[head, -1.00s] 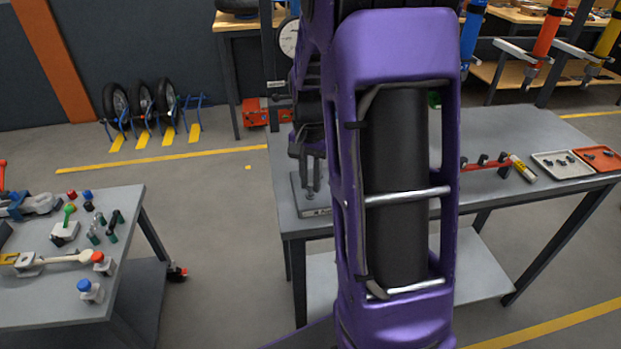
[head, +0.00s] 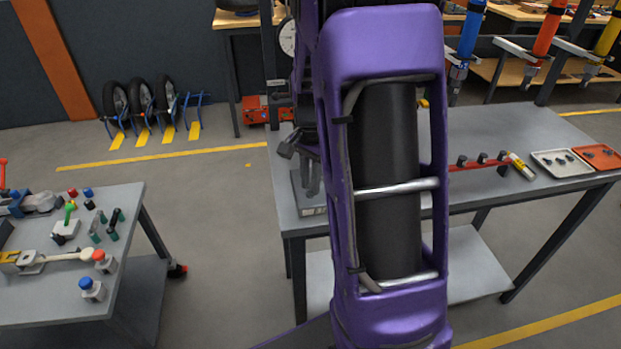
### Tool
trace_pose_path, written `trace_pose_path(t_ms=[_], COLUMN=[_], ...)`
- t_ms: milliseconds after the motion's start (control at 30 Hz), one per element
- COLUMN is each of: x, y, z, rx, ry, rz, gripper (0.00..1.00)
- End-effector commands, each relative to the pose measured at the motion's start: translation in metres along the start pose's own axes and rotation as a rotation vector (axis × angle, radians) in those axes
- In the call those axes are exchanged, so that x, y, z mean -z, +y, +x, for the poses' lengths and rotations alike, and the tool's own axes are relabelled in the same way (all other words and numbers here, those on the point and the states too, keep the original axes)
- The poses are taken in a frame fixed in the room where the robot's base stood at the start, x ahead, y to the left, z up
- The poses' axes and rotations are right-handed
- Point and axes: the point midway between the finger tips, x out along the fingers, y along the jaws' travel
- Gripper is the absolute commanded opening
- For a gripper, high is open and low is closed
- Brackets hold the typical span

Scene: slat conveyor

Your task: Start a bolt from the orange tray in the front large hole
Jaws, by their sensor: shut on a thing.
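The orange tray (head: 612,164) lies at the right end of the grey workbench, with a few dark bolts in it. My gripper (head: 312,188) is left of my purple arm, over a grey block (head: 314,211) at the bench's left end. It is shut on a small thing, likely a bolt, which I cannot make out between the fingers. The fingers are low, close to the block; I cannot tell whether they or the held thing touch it. The block's holes, including the front large hole, are not discernible, and my arm covers part of the area.
A white tray (head: 541,156) with dark parts sits beside the orange one. A yellow cylinder (head: 522,167) and a red rack (head: 470,167) with black holders stand left of it. A dial gauge (head: 287,37) is behind my gripper. Another cluttered table (head: 132,205) stands at left.

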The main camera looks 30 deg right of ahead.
Motion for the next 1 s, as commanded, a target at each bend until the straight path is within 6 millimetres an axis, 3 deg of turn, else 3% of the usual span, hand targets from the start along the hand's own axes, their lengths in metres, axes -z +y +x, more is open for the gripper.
trace_pose_path(t_ms=[233, 500, 1000], x=[-0.0002, -0.0003, -0.0001], y=[0.0, 0.0003, 0.0008], z=[-0.0007, -0.0006, -0.0014], rx=[0.0, -0.001, -0.002], ry=[0.0, 0.0, 0.001], rz=[0.029, 0.233, 0.341], gripper=[0.0, 0.0, 0.0])
